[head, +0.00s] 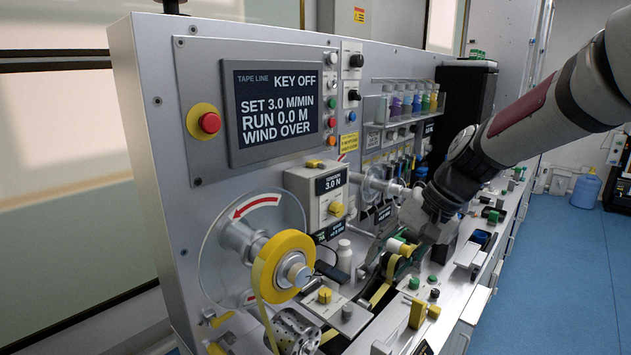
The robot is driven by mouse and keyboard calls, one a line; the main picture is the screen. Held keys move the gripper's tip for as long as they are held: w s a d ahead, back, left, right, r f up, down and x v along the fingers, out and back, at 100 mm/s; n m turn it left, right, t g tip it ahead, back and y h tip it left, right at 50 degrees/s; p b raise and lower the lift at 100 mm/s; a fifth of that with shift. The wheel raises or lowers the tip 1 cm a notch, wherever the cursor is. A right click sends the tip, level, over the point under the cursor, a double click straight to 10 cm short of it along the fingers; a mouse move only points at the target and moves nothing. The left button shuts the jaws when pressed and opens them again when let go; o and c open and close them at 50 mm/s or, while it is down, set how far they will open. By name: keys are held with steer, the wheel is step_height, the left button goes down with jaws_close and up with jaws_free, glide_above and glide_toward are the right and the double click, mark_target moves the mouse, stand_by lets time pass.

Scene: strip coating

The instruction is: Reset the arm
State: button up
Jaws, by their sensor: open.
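My arm (545,115) reaches in from the upper right, across the right part of the strip coating machine (165,75). My gripper (400,232) is at its lower end, pointing down and left over the machine's work deck. It is open, and I see nothing held in it. Its fingertips are small and hard to separate from the dark parts and the pale roller with a green part (402,248) around them. I cannot tell whether they touch anything.
A yellow tape reel (282,266) sits on the machine's left. The display (275,110) reads KEY OFF, RUN 0.0 M and WIND OVER. A red stop button (209,123) is beside it. Several bottles (408,105) stand on a rack. Blue floor (560,270) is clear at right.

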steer(key=s+d+r+n+t+h, duration=0.1)
steer(key=s+d+r+n+h, duration=0.1)
steer(key=s, duration=1)
steer(key=s+d+r+n+t+h, duration=0.2)
steer(key=s+d+r+h, duration=0.1)
steer(key=s, duration=1)
steer(key=shift+s+d, duration=0.15)
steer(key=shift+s, duration=0.15)
steer(key=shift+r, duration=0.15)
